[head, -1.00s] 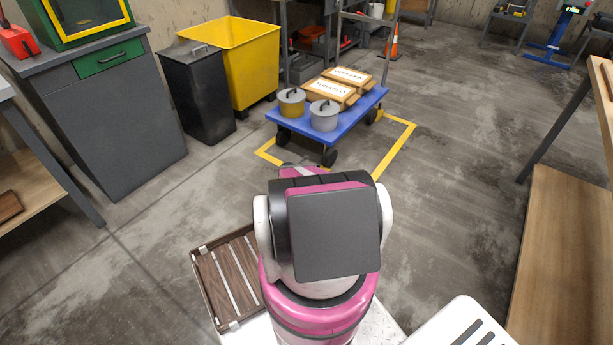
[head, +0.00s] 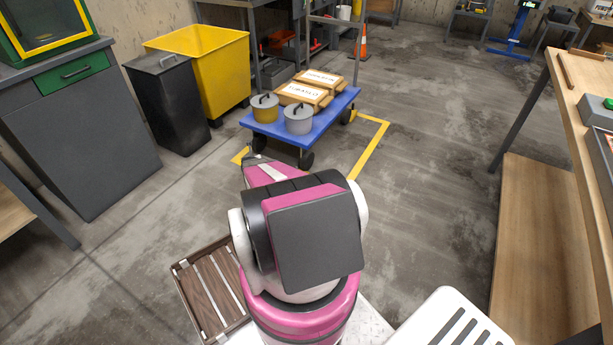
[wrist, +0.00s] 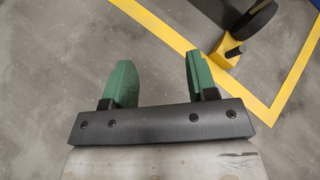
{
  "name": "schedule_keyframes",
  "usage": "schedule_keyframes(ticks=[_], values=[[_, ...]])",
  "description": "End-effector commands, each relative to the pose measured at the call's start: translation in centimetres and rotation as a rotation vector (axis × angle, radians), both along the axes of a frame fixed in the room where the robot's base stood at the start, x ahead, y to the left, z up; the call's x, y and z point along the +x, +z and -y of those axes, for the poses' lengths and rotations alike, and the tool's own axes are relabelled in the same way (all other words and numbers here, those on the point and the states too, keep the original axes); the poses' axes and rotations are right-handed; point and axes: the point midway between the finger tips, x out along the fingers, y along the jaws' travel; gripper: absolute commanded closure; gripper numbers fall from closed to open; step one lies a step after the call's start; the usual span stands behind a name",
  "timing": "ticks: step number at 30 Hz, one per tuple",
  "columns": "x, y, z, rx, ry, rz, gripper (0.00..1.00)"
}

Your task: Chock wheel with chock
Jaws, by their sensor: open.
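My gripper (wrist: 163,75) is open and empty, with its two green fingers spread apart over the concrete floor. In the head view, a cart wheel (head: 306,159) shows under the front of the blue cart (head: 325,122). My arm hides the gripper there, and I cannot make out the chock in that view.
Yellow floor tape (head: 371,150) marks the area around the cart. The cart carries two pots and labelled bags (head: 304,93). A black bin (head: 167,103) and yellow tub (head: 212,75) stand left. A wooden workbench (head: 566,95) is at right. Open floor lies between cart and bench.

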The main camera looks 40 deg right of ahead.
Motion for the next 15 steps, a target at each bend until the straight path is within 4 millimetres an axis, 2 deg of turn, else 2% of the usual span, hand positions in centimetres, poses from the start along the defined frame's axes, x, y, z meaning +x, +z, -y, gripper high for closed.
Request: schedule_keyframes(ticks=[1, 4, 8, 11, 15], values=[[0.0, 2.4, -2.2, -0.050, 0.113, -0.013, 0.47], [0.6, 5.8, -5.8, -0.160, 0.339, -0.045, 0.47], [0.4, 9.9, -11.0, -0.317, 0.640, -0.092, 0.47], [-0.5, 12.8, -15.2, -0.449, 0.876, -0.132, 0.47], [-3.1, 16.4, -20.8, -0.646, 1.218, -0.194, 0.47]])
